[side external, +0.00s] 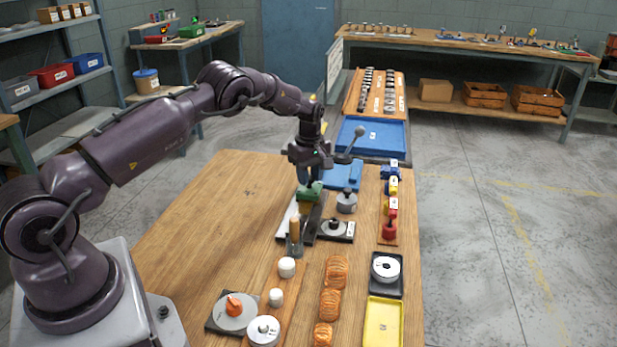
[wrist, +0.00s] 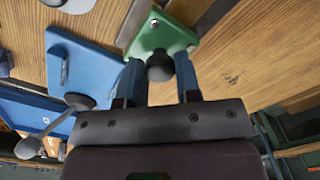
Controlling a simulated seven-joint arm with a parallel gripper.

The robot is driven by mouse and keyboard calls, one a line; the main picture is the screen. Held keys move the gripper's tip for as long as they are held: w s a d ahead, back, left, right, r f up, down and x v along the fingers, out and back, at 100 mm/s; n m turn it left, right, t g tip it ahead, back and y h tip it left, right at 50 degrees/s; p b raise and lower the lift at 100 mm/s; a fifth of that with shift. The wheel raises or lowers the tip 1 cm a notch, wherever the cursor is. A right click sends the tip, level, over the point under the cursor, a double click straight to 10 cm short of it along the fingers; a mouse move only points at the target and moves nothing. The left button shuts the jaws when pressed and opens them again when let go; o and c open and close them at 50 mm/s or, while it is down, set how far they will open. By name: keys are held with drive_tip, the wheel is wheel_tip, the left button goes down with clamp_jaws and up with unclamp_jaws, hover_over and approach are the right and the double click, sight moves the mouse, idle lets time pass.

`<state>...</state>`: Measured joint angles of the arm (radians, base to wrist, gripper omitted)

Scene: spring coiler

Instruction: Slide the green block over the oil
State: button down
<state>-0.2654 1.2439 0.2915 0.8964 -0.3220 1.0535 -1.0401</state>
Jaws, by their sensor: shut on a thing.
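The green block (side external: 310,194) is under my gripper (side external: 311,180) in the side view, at the upper end of a dark rail (side external: 318,219). In the wrist view the green block (wrist: 160,33) shows as a green plate with a dark round knob (wrist: 160,67). The two blue fingers of my gripper (wrist: 160,76) stand on either side of this knob and are shut on it. Whether the block touches the rail is hard to tell. I cannot make out the oil for certain in either view.
A wooden-handled tool (side external: 295,237) stands by the rail's near end. A grey knobbed piece (side external: 347,202) and a dark plate with a disc (side external: 335,230) are close on the right. A blue plate (wrist: 84,80) lies beside the block. The table's left part is clear.

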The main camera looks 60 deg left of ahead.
sight(310, 176)
drive_tip(key=shift+w+a, duration=0.15)
drive_tip(key=shift+w, duration=0.05)
drive_tip(key=c, duration=0.8)
unclamp_jaws()
wheel_tip(310, 176, up, 13)
drive_tip(key=shift+s, duration=0.1)
